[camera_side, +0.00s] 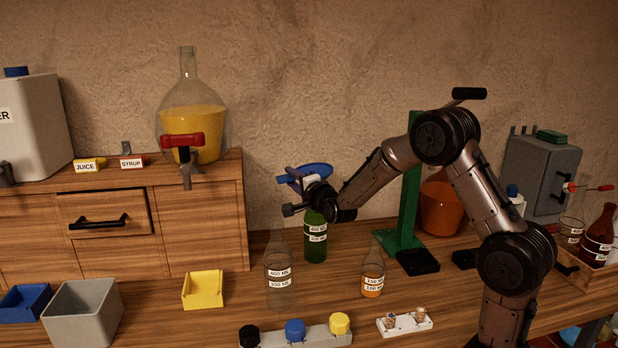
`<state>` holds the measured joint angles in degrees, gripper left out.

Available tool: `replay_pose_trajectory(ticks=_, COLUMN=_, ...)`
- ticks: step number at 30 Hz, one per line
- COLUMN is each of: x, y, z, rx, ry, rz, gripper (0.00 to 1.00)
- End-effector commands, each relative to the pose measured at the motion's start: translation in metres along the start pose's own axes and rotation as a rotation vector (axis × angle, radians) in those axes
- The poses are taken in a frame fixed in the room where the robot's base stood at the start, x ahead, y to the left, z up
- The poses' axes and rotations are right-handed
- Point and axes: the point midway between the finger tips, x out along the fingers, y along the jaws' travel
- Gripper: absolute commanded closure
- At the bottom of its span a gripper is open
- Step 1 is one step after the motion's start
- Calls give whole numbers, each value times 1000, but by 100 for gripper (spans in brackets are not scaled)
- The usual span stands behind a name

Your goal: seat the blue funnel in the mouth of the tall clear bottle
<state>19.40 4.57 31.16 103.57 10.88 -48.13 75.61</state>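The blue funnel (316,168) is up in the air at my gripper (299,182), wide side up, with its lower part mostly hidden by the gripper. My fingertips are too small and covered to show whether they close on it. The tall clear bottle (279,268) stands upright on the table, below and a little left of the funnel. It has white labels, and its narrow neck points up. The funnel is apart from this bottle. A green bottle (316,247) stands behind, directly below the funnel in the picture; its top is hidden by my gripper.
A small flask with orange liquid (373,282) stands right of the clear bottle. A yellow bin (203,289) is to its left. A rack with coloured caps (312,338) and a white tray (405,325) are in front. A green stand (410,205) rises behind my arm.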

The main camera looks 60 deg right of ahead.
Motion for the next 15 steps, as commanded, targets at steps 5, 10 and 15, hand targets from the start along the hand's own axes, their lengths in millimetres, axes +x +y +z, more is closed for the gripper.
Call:
replay_pose_trajectory(ticks=5, x=0, y=0, z=0, rx=0, ry=0, rz=0, gripper=100)
replay_pose_trajectory(ticks=10, x=0, y=0, z=0, rx=0, ry=0, rz=0, gripper=100)
replay_pose_trajectory(ticks=15, x=0, y=0, z=0, rx=0, ry=0, rz=-1, gripper=100)
